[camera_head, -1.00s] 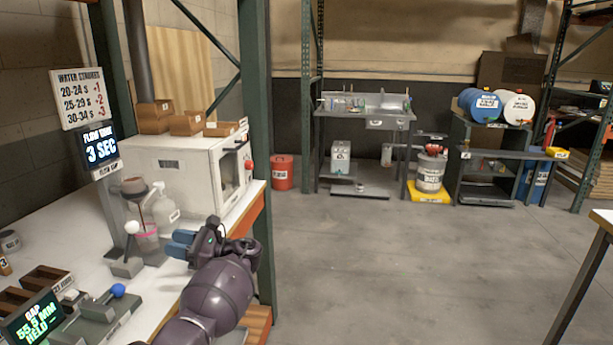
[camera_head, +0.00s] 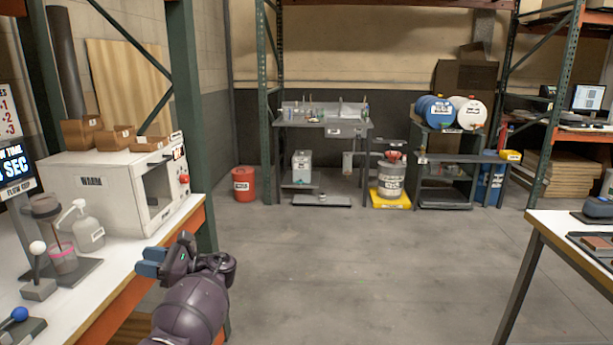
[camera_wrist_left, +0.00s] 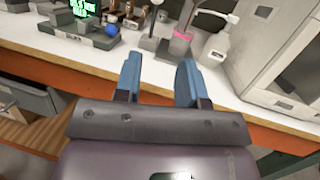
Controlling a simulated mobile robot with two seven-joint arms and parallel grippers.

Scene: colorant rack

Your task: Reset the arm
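My left gripper (camera_head: 152,263) is in front of the white bench top at the lower left, with its blue fingers pointing left toward the bench edge. In the left wrist view the two blue fingers (camera_wrist_left: 159,80) stand apart with nothing between them, so it is open and empty. Beyond the fingertips stand a cup with a pink band (camera_wrist_left: 181,42) and a white pump bottle (camera_wrist_left: 217,45). My right arm and gripper are not in view.
The bench (camera_head: 113,262) carries a white oven-like box (camera_head: 115,185) and a flow stand. A red bucket (camera_head: 244,184) and a sink table (camera_head: 325,128) stand farther back. Another table (camera_head: 560,228) is at the right. The grey floor between is clear.

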